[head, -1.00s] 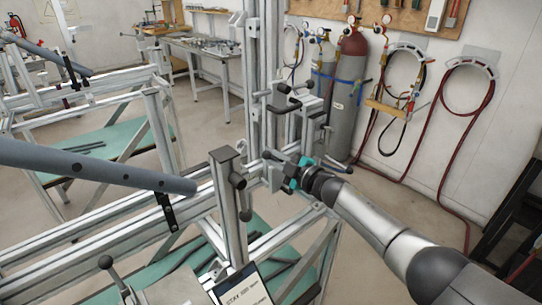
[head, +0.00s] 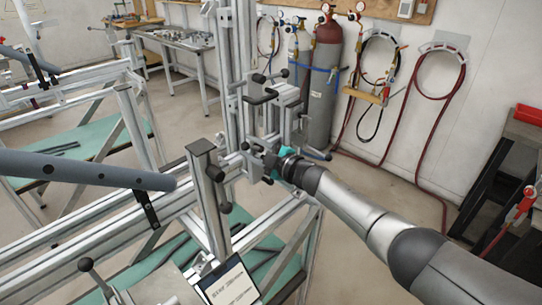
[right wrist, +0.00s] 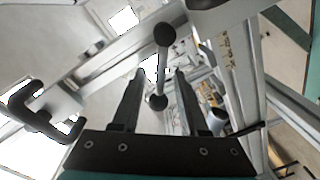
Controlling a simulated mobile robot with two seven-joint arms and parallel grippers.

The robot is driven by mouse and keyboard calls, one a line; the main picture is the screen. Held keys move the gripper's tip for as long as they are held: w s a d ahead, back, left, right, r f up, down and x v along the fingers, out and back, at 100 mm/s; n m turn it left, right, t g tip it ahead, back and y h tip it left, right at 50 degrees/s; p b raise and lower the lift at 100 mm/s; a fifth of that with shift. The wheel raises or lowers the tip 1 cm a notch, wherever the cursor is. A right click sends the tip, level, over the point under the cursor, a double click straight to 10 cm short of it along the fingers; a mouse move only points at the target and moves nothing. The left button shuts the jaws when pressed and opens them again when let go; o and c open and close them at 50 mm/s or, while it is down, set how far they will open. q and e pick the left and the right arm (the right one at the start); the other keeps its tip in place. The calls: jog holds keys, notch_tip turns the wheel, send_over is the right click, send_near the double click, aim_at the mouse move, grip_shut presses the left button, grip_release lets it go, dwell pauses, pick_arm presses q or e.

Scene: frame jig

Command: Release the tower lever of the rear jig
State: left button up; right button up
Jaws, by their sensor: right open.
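The rear jig's tower (head: 236,75) is an upright of pale aluminium profiles, with black clamp handles (head: 258,98) on its side. My right gripper (head: 264,160) is low at the tower, its teal part and arm coming in from the right. In the right wrist view its two dark fingers (right wrist: 157,92) are open and apart. A lever bar with a dark ball at each end (right wrist: 162,65) shows across the gap, its lower ball between the fingers. Contact cannot be told. In the head view the fingertips are largely hidden among jig parts. My left gripper is not in view.
A grey tube (head: 85,170) lies over the jig's rail at left. A short post (head: 207,195) stands in front of the tower. A black bent handle (right wrist: 45,115) is left of the fingers.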

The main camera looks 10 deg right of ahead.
jog(key=shift+s+d, duration=0.3)
jog(key=shift+d, duration=0.05)
jog(key=p+v, duration=0.2)
jog(key=v, duration=1.2)
jog(key=shift+p, duration=0.35)
